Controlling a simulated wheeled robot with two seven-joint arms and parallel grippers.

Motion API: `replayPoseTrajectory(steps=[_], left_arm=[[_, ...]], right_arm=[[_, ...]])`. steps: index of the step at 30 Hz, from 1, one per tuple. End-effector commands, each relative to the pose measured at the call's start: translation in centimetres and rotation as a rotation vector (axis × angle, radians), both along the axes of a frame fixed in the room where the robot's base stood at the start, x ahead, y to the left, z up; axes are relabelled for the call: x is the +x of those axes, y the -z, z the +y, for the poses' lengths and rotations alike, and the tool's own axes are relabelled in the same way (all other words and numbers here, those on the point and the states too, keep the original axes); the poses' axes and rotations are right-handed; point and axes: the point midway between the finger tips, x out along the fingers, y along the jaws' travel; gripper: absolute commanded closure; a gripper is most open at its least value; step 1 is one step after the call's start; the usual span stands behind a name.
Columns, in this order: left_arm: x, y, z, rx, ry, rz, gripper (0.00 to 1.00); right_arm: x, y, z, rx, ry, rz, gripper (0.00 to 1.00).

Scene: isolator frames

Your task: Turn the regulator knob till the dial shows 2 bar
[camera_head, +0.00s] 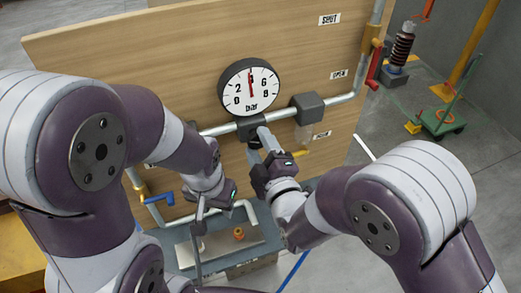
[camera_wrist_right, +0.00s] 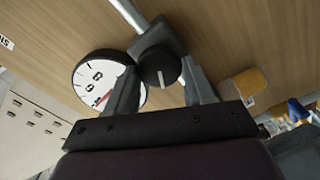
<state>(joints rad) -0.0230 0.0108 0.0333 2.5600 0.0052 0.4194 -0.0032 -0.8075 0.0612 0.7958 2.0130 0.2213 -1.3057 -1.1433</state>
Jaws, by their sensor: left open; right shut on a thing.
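The round white dial (camera_head: 250,88) is on the wooden panel, marked 0 to 8 bar. Its red needle points almost straight up, between 2 and 6, around 4. The dial is partly hidden by a finger in the right wrist view (camera_wrist_right: 88,78). The black regulator knob (camera_wrist_right: 160,68), with a pale mark line, sits on the grey regulator body below the dial. My right gripper (camera_head: 258,141) is shut on the knob, with one finger on each side of it. My left gripper (camera_head: 216,204) is open and apart from the knob, lower left.
A grey pipe (camera_head: 345,98) crosses the wooden panel (camera_head: 150,45) and passes a grey box (camera_head: 307,107). A blue-handled valve (camera_head: 158,199) is at lower left, and a red lever (camera_head: 375,67) is at the panel's right edge. A tray with an orange fitting (camera_head: 239,233) lies below.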

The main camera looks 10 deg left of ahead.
Motion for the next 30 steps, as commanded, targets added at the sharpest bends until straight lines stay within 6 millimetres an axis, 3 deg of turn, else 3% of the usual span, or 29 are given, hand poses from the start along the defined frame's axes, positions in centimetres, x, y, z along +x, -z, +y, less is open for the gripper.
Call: replayPoseTrajectory(steps=[18, 30], left_arm=[[0.0, 2.7, 0.0, 0.0, 0.0, 0.0, 0.56], [0.0, 3.3, 0.0, 0.0, 0.0, 0.0, 0.56]], right_arm=[[-0.1, 0.4, 0.1, -0.459, -0.001, -0.31, 0.78], [-0.1, 0.5, 0.0, -0.629, -0.002, -0.423, 0.78]])
